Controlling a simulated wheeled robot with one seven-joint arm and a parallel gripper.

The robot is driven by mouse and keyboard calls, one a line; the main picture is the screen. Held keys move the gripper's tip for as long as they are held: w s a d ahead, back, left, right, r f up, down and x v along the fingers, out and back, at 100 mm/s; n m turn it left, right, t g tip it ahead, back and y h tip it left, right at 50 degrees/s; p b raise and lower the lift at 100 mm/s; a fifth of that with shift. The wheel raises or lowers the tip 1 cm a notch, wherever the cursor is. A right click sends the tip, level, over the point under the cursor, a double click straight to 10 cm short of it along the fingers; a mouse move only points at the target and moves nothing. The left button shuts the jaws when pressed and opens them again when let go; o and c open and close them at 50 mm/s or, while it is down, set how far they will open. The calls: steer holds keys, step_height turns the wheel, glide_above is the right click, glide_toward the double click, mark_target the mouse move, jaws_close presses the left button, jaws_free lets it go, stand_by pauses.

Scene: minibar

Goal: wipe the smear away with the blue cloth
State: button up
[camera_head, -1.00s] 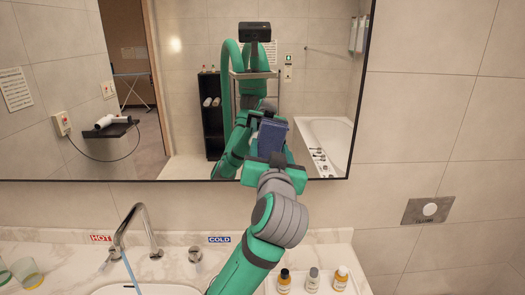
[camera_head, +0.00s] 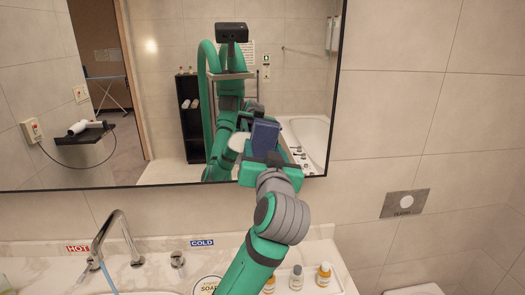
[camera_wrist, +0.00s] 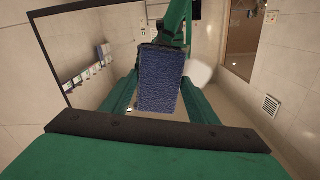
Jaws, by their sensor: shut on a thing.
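The blue cloth (camera_head: 266,136) is a folded block held upright in front of the mirror. My gripper (camera_head: 268,163) is shut on it near the mirror's lower right part. In the wrist view the cloth (camera_wrist: 159,82) stands out beyond the dark gripper body. A pale, whitish patch that looks like the smear (camera_head: 238,143) shows on the mirror just left of the cloth. It also shows in the wrist view (camera_wrist: 200,74), right beside the cloth. I cannot tell whether the cloth touches the glass.
The mirror (camera_head: 160,150) has a dark frame. Below it are the faucet (camera_head: 105,238), HOT and COLD labels, a soap dish (camera_head: 208,284) and small bottles (camera_head: 296,277) on the counter. A flush plate (camera_head: 405,203) is on the right wall. The reflection shows a bathtub and my own body.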

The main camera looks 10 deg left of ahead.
steer(key=shift+s+a, duration=0.35)
steer(key=shift+a, duration=0.7)
steer(key=shift+s+a, duration=0.3)
steer(key=shift+a, duration=0.75)
steer(key=shift+s+a, duration=0.35)
steer(key=shift+a, duration=0.7)
steer(key=shift+s+a, duration=0.25)
steer(key=shift+a, duration=0.75)
steer(key=shift+s+a, duration=0.2)
steer(key=shift+a, duration=0.75)
steer(key=shift+d, duration=0.1)
steer(key=shift+w+d, duration=0.2)
steer(key=shift+d, duration=0.6)
steer(key=shift+w+d, duration=0.15)
steer(key=shift+d, duration=0.65)
steer(key=shift+w+d, duration=0.35)
steer(key=shift+d, duration=0.8)
steer(key=shift+w+d, duration=0.4)
steer(key=shift+d, duration=0.7)
steer(key=shift+w+d, duration=0.35)
steer(key=shift+d, duration=0.8)
steer(key=shift+a, duration=0.1)
